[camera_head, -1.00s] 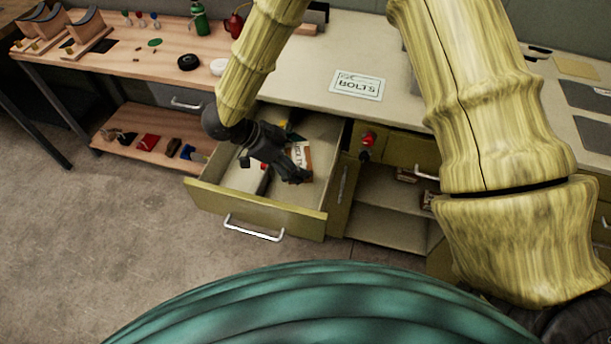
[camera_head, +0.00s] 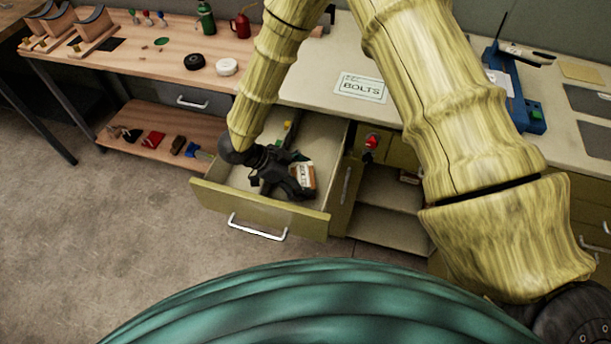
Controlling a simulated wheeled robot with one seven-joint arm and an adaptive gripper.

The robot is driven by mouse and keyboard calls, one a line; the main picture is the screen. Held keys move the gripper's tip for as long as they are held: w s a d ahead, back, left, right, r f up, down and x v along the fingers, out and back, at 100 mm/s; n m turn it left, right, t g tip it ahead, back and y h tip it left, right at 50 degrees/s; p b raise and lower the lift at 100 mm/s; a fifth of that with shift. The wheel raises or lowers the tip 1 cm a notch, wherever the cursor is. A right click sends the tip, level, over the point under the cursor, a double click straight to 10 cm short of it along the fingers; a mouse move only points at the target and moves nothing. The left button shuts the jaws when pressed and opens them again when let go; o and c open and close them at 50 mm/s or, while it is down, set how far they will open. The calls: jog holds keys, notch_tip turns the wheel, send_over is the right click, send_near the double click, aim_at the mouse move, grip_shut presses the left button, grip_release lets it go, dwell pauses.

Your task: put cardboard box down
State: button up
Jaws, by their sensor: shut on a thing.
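The cardboard box (camera_head: 306,176) is small, white and brown with printed lettering. It is at the tips of my gripper (camera_head: 297,180), inside the open drawer (camera_head: 210,192) of the bench. My gripper is dark and shut on the box, reaching in from the left. The fingers hide part of the box. I cannot tell whether the box touches the drawer floor.
A green and yellow item (camera_head: 289,132) lies at the back of the drawer. A white sign reading BOLTS (camera_head: 362,87) lies on the worktop above. A red item (camera_head: 371,142) is by the cabinet right of the drawer. Open shelves (camera_head: 385,221) are beside it.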

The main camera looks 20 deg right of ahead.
jog(key=o, duration=1.2)
jog(key=shift+f, duration=0.1)
jog(key=shift+o, duration=0.2)
jog(key=b+v, duration=0.2)
jog(key=v, duration=1)
